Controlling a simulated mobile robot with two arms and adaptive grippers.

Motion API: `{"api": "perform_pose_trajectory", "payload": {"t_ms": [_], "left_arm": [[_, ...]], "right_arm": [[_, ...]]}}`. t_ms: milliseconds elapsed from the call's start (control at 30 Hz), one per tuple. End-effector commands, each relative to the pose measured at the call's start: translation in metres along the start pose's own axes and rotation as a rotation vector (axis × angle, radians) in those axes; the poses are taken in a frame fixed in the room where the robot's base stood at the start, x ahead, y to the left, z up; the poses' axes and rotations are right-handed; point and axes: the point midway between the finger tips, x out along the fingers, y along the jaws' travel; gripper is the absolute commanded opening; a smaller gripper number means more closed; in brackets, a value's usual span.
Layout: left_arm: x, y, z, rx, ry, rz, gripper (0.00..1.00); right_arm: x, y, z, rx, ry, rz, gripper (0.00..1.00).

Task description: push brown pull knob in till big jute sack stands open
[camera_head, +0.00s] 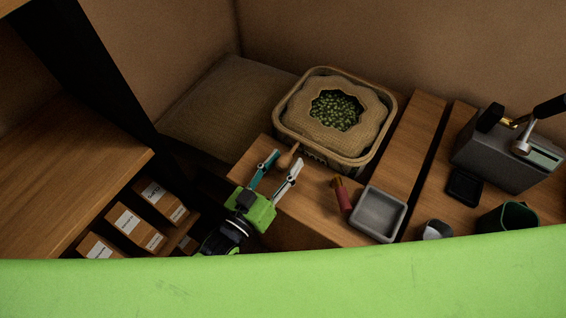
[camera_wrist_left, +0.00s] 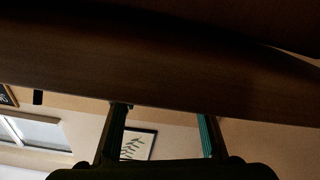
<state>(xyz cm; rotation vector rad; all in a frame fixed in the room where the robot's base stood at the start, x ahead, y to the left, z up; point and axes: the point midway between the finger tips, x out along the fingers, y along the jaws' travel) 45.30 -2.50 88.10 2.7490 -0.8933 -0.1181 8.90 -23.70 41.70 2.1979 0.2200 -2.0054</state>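A brown wooden knob (camera_head: 287,158) shows in the head view at the front of the wooden counter, below a woven basket. My left gripper (camera_head: 286,160) is open, its two fingers apart on either side of the knob; I cannot tell whether they touch it. The left wrist view shows the same gripper (camera_wrist_left: 160,125) with spread fingers under a dark wooden surface; no knob is clear there. A jute sack (camera_head: 297,118) sits in the basket (camera_head: 318,158), its mouth open around green beans. A larger brown, woven-looking flat shape (camera_head: 228,108) lies behind left. My right gripper is out of view.
A red object (camera_head: 341,194) and a grey square tray (camera_head: 379,213) lie right of my left gripper. A grey machine with a lever (camera_head: 496,160), a small black tray (camera_head: 465,187) and a dark green cup (camera_head: 508,217) stand farther right. Labelled boxes (camera_head: 140,222) sit at left.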

Motion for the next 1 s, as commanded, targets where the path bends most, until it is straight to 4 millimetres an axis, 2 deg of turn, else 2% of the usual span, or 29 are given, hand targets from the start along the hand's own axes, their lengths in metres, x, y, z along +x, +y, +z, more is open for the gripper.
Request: {"api": "perform_pose_trajectory", "payload": {"t_ms": [167,267,500,700,833,1000], "left_arm": [[-0.006,0.0,0.001,0.0,-0.001,0.0,0.41],[-0.021,-0.001,0.002,0.0,-0.004,-0.001,0.41],[-0.072,0.0,0.002,0.0,-0.006,0.0,0.41],[-0.106,0.0,0.002,0.0,-0.004,0.0,0.41],[-0.117,0.0,0.0,0.001,-0.001,0.0,0.41],[-0.12,0.0,0.0,0.001,0.0,0.0,0.41]], "right_arm": [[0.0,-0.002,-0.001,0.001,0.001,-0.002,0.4],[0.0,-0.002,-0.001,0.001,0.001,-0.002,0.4],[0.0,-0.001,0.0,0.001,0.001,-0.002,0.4],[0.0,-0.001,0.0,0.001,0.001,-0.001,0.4],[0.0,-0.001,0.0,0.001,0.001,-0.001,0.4],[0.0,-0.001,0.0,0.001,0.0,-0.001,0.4]]}}
